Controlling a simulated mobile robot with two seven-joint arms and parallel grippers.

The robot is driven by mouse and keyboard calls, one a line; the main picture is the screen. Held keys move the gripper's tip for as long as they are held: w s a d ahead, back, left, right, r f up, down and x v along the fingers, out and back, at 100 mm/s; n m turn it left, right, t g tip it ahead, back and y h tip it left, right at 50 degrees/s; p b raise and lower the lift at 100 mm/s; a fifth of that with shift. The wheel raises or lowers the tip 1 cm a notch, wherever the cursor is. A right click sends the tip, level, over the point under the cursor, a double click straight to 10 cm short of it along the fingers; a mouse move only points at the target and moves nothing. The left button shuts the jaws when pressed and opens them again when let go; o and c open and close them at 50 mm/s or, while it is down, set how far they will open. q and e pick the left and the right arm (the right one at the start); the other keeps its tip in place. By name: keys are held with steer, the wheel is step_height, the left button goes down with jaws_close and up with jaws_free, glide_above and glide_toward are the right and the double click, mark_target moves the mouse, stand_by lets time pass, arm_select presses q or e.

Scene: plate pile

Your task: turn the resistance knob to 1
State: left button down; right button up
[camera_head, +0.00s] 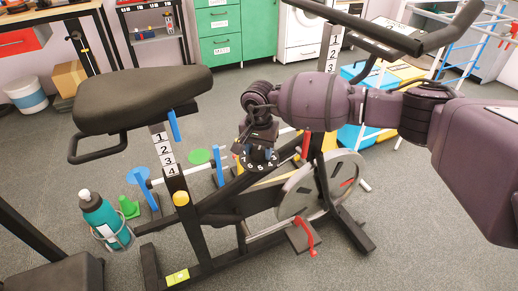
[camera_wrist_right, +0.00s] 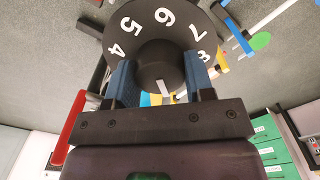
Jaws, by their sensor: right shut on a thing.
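The resistance knob is a round black dial (camera_head: 256,161) with white numbers on the exercise bike's frame. In the right wrist view its face shows 4, 5, 6, 7 and a partly hidden 8, and a raised black hub (camera_wrist_right: 160,52) at the centre. My right gripper (camera_head: 262,141) reaches the dial from above. In the wrist view its two blue fingers (camera_wrist_right: 160,82) are closed on either side of the hub. A short white mark (camera_wrist_right: 166,88) shows between the fingers. The number 1 is not visible on the dial. My left gripper is not in view.
The bike has a black saddle (camera_head: 145,98), handlebars (camera_head: 372,30) and a grey flywheel (camera_head: 298,196). A red lever (camera_head: 306,145) stands close beside the dial. A teal bottle (camera_head: 104,222) is at the lower left. Green cabinets (camera_head: 222,48) stand behind.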

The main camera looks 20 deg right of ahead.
mark_target(259, 149)
steer(key=shift+f, duration=0.1)
steer(key=o, duration=0.9)
steer(key=shift+r, duration=0.5)
step_height(259, 149, up, 6)
steer(key=shift+r+p, duration=0.1)
steer(key=shift+p, duration=0.9)
steer(key=shift+r, duration=0.3)
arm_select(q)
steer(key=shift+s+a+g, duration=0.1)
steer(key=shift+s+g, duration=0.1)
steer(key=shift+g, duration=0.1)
arm_select(e)
steer(key=shift+f, duration=0.1)
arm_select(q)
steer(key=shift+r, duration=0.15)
